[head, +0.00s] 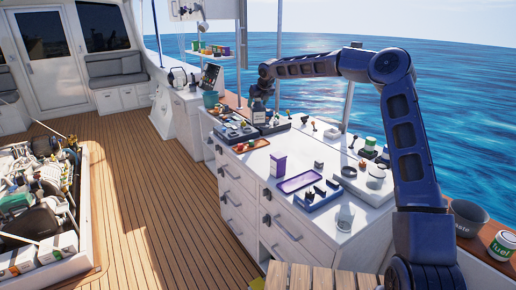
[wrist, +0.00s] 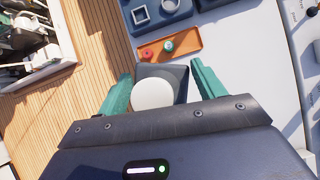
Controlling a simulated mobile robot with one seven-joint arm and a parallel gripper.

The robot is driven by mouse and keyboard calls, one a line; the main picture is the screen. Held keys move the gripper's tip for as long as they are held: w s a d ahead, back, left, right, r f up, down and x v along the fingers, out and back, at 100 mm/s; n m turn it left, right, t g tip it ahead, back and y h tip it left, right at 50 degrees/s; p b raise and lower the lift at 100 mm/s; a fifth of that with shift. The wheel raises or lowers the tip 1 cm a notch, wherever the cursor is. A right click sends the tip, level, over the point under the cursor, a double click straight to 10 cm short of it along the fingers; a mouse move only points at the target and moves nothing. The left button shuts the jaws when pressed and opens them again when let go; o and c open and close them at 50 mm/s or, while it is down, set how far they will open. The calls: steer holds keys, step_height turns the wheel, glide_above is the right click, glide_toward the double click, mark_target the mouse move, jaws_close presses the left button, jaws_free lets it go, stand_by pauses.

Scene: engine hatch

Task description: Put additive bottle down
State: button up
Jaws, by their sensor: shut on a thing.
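The additive bottle appears in the wrist view as a dark body with a round white cap (wrist: 153,94). It sits between the teal fingers of my gripper (wrist: 162,72), which is shut on it. In the head view my gripper (head: 262,90) is above the far part of the white counter, near the dark trays.
An orange tray (wrist: 168,45) with a red and a teal item lies just beyond the bottle in the wrist view. A purple box (head: 278,165) and a purple tray (head: 300,181) stand on the counter (head: 252,160). Wooden deck lies left; an open engine hatch (head: 92,210) is beyond it.

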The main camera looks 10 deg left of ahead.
step_height(320, 180, down, 18)
steer(key=shift+f, duration=0.25)
stand_by(0.4)
steer(key=shift+f, duration=0.1)
steer(key=shift+c, duration=0.2)
steer(key=o, duration=1.5)
steer(key=shift+c, duration=0.2)
steer(key=v, duration=1.2)
